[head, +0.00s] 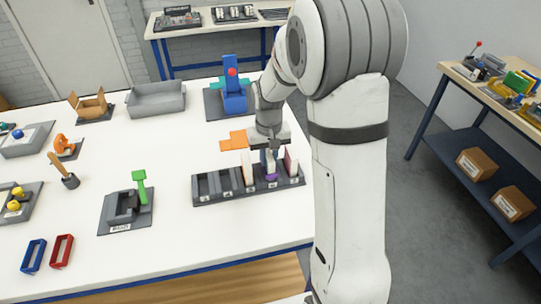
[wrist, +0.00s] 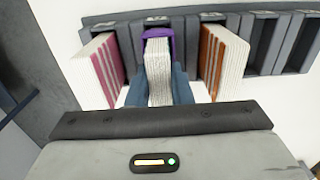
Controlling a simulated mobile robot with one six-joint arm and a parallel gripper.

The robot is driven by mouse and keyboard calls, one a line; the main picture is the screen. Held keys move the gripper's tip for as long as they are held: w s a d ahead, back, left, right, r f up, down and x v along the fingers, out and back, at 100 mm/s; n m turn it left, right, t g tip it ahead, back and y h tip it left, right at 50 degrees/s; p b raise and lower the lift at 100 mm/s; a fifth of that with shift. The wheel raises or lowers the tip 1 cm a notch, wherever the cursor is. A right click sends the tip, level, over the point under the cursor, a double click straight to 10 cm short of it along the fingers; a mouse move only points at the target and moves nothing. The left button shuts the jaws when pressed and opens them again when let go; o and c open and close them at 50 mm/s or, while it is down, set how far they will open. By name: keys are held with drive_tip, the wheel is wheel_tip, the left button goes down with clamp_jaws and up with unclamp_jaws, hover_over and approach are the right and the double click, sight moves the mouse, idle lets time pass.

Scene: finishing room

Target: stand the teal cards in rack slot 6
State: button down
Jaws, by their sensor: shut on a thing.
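My gripper (head: 268,160) points down over the right part of the dark card rack (head: 206,192). Its fingers (wrist: 155,92) are shut on a white-edged card stack (wrist: 158,70) with a purple piece (wrist: 153,36) around its far end. The purple piece also shows low at the rack in the head view (head: 271,176). The held stack is between a magenta-striped stack (wrist: 98,68) and an orange-striped stack (wrist: 222,60), lined up with a rack slot; I cannot tell whether it is seated. The fingers hide its sides, and I see no clear teal on it. Slot numbers are unreadable.
The rack's left slots look empty. A grey block with a green handle (head: 139,178) stands left of the rack. An orange flat piece (head: 232,142) lies behind it, and a blue fixture (head: 233,97) farther back. White table shows between them.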

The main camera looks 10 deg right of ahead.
drive_tip(key=c, duration=1.3)
unclamp_jaws()
wheel_tip(320, 180, up, 12)
drive_tip(key=s+t, duration=0.3)
drive_tip(key=s, duration=1.9)
drive_tip(key=shift+d+r, duration=0.25)
drive_tip(key=shift+r, duration=0.1)
